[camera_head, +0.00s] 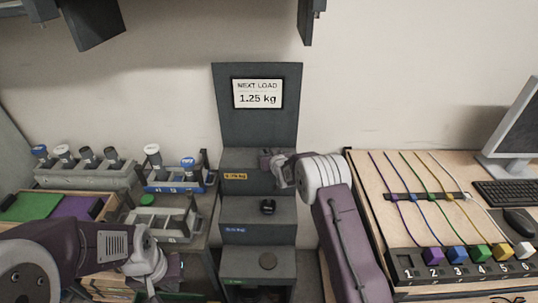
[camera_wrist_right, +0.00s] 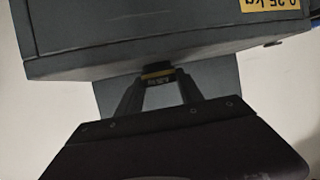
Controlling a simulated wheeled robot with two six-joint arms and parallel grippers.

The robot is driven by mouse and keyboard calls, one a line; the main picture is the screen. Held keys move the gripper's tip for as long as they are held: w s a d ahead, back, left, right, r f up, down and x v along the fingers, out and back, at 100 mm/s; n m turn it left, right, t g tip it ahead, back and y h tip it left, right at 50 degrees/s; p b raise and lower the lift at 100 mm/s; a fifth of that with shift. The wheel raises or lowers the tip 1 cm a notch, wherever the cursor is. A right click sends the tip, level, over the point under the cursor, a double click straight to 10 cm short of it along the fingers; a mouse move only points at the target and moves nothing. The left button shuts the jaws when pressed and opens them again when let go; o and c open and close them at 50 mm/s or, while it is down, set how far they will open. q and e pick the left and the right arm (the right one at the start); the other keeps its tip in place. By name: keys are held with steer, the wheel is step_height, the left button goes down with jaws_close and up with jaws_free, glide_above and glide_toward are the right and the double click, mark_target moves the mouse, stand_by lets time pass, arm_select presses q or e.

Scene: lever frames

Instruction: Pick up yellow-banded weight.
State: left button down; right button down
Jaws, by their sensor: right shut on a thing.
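The yellow-banded weight (camera_wrist_right: 157,72) is a small dark piece with a yellow band, seen between my right fingertips in the right wrist view. My right gripper (camera_wrist_right: 158,84) is shut on it. In the head view my right gripper (camera_head: 275,162) is at the top step of the dark stepped stand (camera_head: 231,206), and the weight is mostly hidden there by the gripper. A yellow label (camera_head: 235,176) marks that step's front. I cannot tell whether the weight still touches the step. My left gripper (camera_head: 150,262) is low at the left, its fingers unclear.
Dark weights sit on the middle step (camera_head: 268,206) and the lower step (camera_head: 268,261). A sign (camera_head: 257,94) reads "NEXT LOAD 1.25 kg". Racks of capped containers (camera_head: 85,172) stand left. A board with coloured cables (camera_head: 430,200) and a monitor (camera_head: 515,135) are right.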

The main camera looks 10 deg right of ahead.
steer(key=shift+r, duration=0.1)
step_height(320, 180, up, 10)
steer(key=shift+b, duration=0.35)
stand_by(0.3)
